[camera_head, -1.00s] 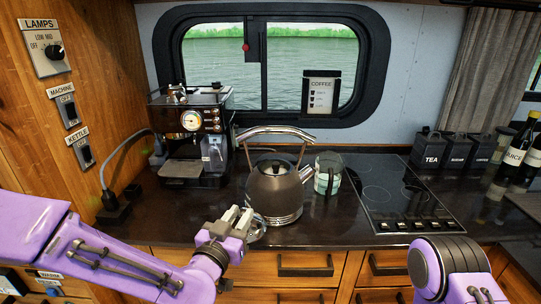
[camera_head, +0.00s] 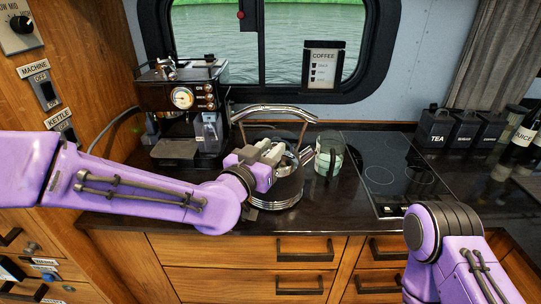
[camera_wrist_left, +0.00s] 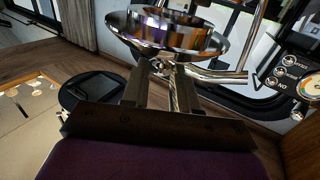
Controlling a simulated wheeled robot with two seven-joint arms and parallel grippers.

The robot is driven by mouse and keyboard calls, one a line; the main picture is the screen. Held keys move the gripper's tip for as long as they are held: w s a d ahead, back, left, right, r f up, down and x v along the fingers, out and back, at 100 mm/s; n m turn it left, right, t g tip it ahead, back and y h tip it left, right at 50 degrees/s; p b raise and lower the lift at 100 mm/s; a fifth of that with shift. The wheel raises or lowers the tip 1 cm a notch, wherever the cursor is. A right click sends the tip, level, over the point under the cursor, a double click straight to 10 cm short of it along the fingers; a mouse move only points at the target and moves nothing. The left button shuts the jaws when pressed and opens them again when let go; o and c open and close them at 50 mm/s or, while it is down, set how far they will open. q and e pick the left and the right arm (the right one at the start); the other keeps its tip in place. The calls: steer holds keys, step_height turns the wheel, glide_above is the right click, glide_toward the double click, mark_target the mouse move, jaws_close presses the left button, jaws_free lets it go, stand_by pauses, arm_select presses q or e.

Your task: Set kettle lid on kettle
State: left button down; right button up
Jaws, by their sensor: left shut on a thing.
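The kettle (camera_head: 289,188) is dark and shiny with a chrome arched handle (camera_head: 272,109), upright on the counter in the head view. My left gripper (camera_head: 268,152) is at the kettle's upper left, below the handle, and covers part of the kettle. It is shut on the kettle lid, a round, shiny metal piece that shows beyond the fingers in the left wrist view (camera_wrist_left: 165,38). In the head view the gripper hides most of the lid, and I cannot tell whether lid and kettle touch. My right arm shows at lower right, but its gripper is out of view.
A coffee machine (camera_head: 184,112) stands left of the kettle. A glass jar (camera_head: 329,157) stands close on its right, before the cooktop (camera_head: 390,172). Dark canisters (camera_head: 467,130) and bottles (camera_head: 524,132) are at the far right. The front counter strip is clear.

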arm_select(q)
steer(key=shift+w+a+f, duration=0.1)
steer(key=shift+w, duration=2.7)
steer(key=shift+w+a+f, duration=0.1)
steer(key=shift+w, duration=2.7)
steer(key=shift+f, duration=0.15)
steer(key=c, duration=0.8)
jaws_free()
